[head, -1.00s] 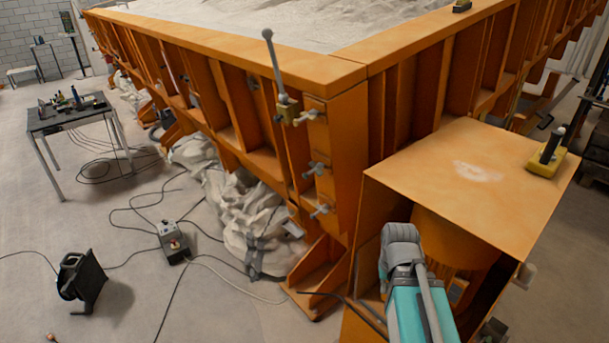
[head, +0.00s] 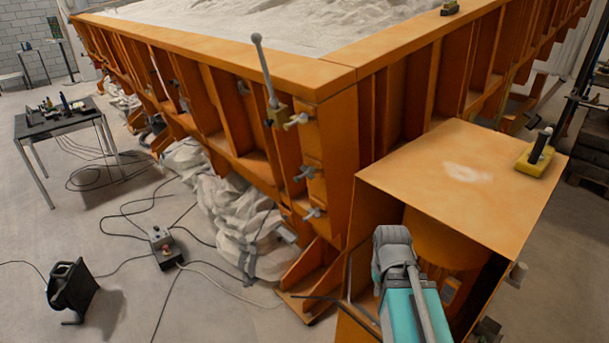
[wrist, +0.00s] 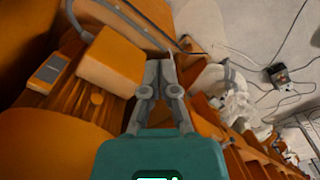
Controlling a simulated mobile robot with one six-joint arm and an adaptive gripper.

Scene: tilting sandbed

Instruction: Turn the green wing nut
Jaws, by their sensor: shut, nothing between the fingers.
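Three small wing nuts sit in a column on the orange corner post in the head view: an upper yellowish one (head: 297,120), a middle one (head: 304,173) and a lower greyish one (head: 313,213). The middle one looks faintly green-grey, but at this size I cannot be sure of its colour. My gripper (wrist: 159,66) shows in the wrist view, with its grey fingers shut and empty. It points past orange steelwork, and I cannot make out a wing nut near its fingertips. In the head view, my teal and grey arm is at the lower right, apart from the wing nuts.
The orange sandbed frame (head: 340,75) fills the middle. A lever (head: 264,70) rises beside the upper wing nut. An orange box-like stand (head: 465,180) carries a yellow block (head: 537,158).

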